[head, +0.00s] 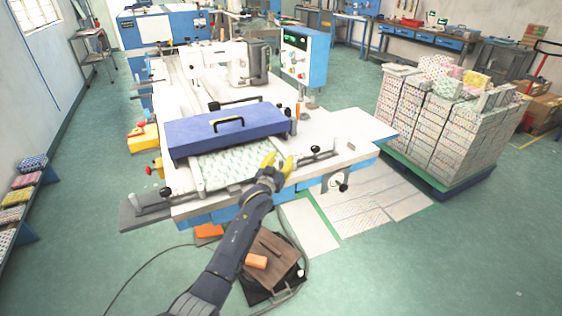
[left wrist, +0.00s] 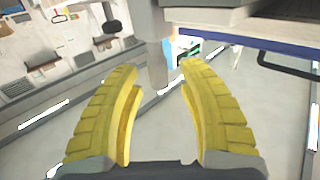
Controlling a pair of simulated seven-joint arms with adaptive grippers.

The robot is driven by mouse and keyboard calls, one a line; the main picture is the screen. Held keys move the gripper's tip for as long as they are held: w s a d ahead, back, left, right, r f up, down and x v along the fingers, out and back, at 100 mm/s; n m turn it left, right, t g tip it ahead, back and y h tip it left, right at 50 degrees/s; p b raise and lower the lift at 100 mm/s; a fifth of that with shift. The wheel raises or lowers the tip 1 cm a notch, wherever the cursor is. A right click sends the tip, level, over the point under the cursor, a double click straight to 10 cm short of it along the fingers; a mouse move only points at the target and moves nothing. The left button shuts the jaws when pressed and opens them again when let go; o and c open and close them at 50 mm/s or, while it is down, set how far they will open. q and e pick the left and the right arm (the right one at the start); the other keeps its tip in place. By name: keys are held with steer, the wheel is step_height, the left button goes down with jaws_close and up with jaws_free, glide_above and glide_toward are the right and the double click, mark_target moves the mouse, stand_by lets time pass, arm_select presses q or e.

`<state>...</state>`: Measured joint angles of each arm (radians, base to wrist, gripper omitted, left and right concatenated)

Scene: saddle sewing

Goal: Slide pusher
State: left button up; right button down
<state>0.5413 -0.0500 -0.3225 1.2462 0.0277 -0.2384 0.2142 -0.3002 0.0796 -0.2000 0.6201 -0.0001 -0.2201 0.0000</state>
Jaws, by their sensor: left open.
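A blue-purple plate with a black bar handle (head: 228,124) lies across the white sewing machine table (head: 352,128); I take it to be the pusher. A patterned pale green sheet (head: 228,170) shows in front of it. My left gripper (head: 279,161) has yellow fingers and is at the table's front edge, right of the sheet and apart from the handle. In the left wrist view the fingers (left wrist: 159,68) are spread, with nothing held between them. A grey post (left wrist: 157,62) shows beyond the fingertips. The plate's blue edge (left wrist: 250,42) is at upper right. My right gripper is not seen.
Black knobs on rails (head: 316,150) stand along the table's front. A blue control box (head: 304,58) rises behind. A stacked pallet of patterned blocks (head: 445,125) is at right. A brown pedal (head: 268,258) lies on the floor below my arm.

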arm_select(q)
steer(key=shift+c, duration=0.4)
jaws_close()
